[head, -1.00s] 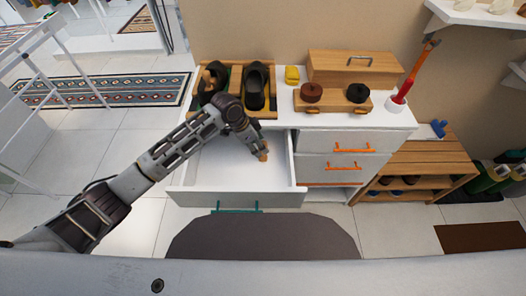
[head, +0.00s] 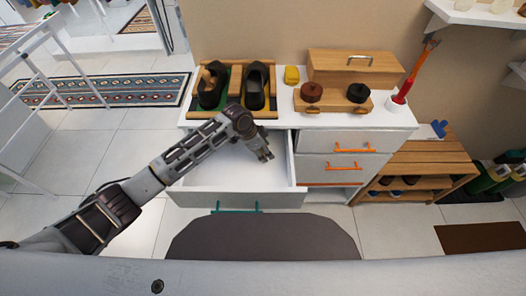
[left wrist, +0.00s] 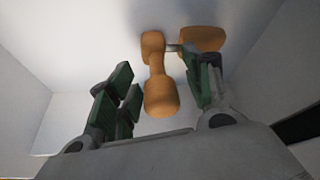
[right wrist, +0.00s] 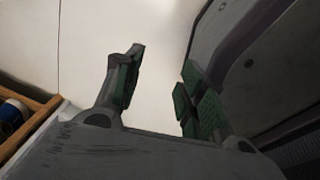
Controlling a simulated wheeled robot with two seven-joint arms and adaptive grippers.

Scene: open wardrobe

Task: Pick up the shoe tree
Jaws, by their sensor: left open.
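The orange-brown wooden shoe tree (left wrist: 160,95) lies in the open drawer, with a thin metal rod joining it to a second wooden piece (left wrist: 202,38). My left gripper (left wrist: 163,70) is open, with one finger on each side of the near part of the shoe tree; contact cannot be told. In the head view my left gripper (head: 265,155) is down in the white drawer (head: 225,177) and hides the shoe tree. My right gripper (right wrist: 160,82) is open and empty above a pale floor; it is not seen in the head view.
On the cabinet top stand dark shoes on a wooden rack (head: 234,70), the left one with a wooden piece in it, a yellow block (head: 292,75), a wooden box (head: 354,69) and a tray of two round tins (head: 333,104). A shoe bench (head: 420,165) stands at right.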

